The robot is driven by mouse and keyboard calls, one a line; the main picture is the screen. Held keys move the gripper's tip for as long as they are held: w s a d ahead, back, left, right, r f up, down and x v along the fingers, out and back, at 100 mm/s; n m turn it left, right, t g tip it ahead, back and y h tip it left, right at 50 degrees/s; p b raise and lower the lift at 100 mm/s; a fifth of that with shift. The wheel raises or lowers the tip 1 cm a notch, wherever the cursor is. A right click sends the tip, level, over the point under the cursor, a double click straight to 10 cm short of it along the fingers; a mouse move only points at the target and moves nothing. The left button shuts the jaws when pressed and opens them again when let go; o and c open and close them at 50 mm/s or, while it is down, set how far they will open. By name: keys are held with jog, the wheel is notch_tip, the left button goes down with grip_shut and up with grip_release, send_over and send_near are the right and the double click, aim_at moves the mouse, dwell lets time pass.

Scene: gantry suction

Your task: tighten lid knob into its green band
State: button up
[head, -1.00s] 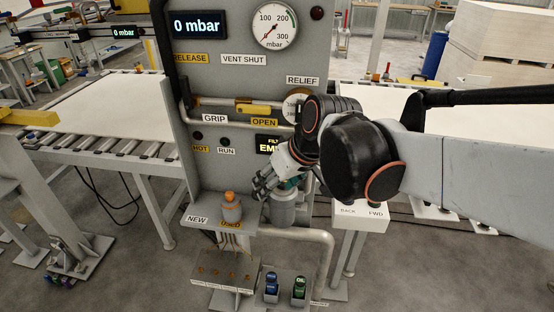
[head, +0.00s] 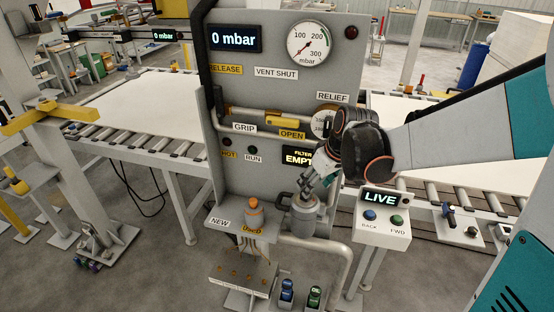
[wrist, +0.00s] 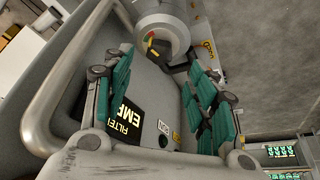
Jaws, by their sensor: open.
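In the wrist view the canister's round grey top (wrist: 165,22) is at the upper middle. A small red, yellow and green marking (wrist: 151,45) shows on it; the green part looks narrow. I cannot clearly make out the lid knob. My gripper (head: 309,190) is just above the canister in the head view. In the wrist view my gripper (wrist: 160,68) is open, its teal-padded fingers wide apart with nothing between them.
A grey pipe (wrist: 45,90) curves close by my fingers in the wrist view. The control box (head: 383,226) reading LIVE is at the right. The "FILTER EMPTY" display (head: 299,157) is on the panel behind.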

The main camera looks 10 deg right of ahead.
jog(key=b+x, duration=0.1)
jog(key=x, duration=0.5)
jog(key=shift+f, duration=0.15)
jog(key=c, duration=1.1)
